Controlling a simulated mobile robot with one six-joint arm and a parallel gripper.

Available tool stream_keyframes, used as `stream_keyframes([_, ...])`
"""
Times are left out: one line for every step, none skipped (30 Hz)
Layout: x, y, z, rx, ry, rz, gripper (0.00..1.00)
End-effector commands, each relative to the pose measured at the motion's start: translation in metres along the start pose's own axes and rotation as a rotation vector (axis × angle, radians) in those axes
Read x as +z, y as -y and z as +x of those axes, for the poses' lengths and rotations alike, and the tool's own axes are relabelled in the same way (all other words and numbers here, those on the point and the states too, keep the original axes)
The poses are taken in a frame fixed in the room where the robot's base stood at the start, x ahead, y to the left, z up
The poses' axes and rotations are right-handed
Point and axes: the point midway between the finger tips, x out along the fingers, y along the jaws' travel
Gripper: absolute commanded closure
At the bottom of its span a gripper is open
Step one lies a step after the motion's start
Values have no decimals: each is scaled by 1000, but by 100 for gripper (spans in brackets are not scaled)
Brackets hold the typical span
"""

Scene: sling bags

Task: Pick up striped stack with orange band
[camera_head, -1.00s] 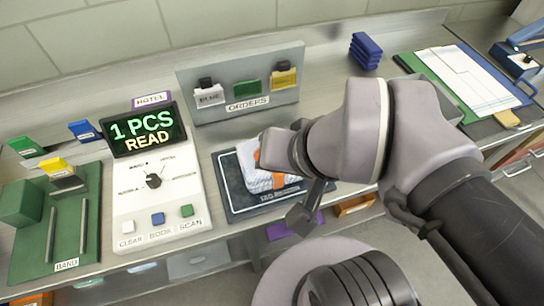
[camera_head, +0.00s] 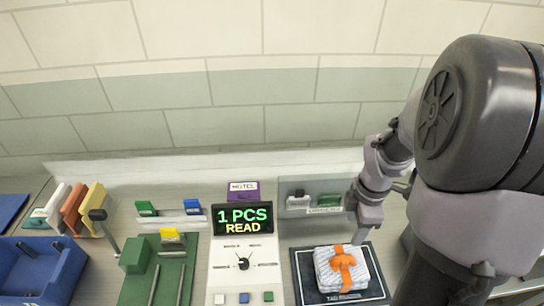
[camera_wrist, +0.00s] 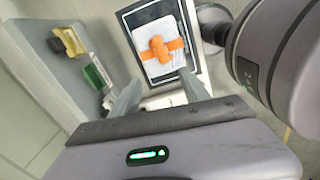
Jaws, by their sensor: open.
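The striped stack (camera_head: 325,275) is a white, grey-lined folded pile with an orange band (camera_head: 343,262) crossed and knotted on top. It lies on a dark pad (camera_head: 306,293) at the lower right of the head view. It also shows in the wrist view (camera_wrist: 146,32), flat on the pad and past the fingertips. My gripper (camera_head: 362,238) is behind the stack, near the pad's back edge in the head view. In the wrist view my gripper (camera_wrist: 158,90) has its two fingers apart with nothing between them, and the stack is clear of them.
A console (camera_head: 245,278) with a "1 PCS READ" screen (camera_head: 243,218) stands left of the pad. An orders rack (camera_head: 291,190) with small coloured clips stands behind. A green board (camera_head: 140,283) and blue bin (camera_head: 30,275) are farther left.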

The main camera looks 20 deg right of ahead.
Motion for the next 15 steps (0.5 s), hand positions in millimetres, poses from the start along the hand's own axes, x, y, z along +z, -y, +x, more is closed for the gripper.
stream_keyframes([9,1,-1,-21,0,-52,46])
stream_keyframes([12,0,2,-28,0,-81,46])
stream_keyframes([14,1,6,-33,0,-106,46])
stream_keyframes([15,1,8,-35,0,-116,46])
stream_keyframes([15,1,10,-35,0,-120,46])
stream_keyframes([15,1,14,-35,0,-121,46])
stream_keyframes([15,1,18,-35,-1,-121,46])
stream_keyframes([14,2,24,-36,-1,-120,46])
stream_keyframes([14,2,35,-38,-2,-119,46])
stream_keyframes([14,3,45,-38,-2,-118,46])
stream_keyframes([14,4,55,-40,-3,-119,46])
stream_keyframes([14,4,68,-40,-3,-120,46])
stream_keyframes([14,4,77,-40,-3,-118,46])
stream_keyframes([14,5,86,-40,-3,-118,46])
stream_keyframes([14,5,97,-39,-3,-118,46])
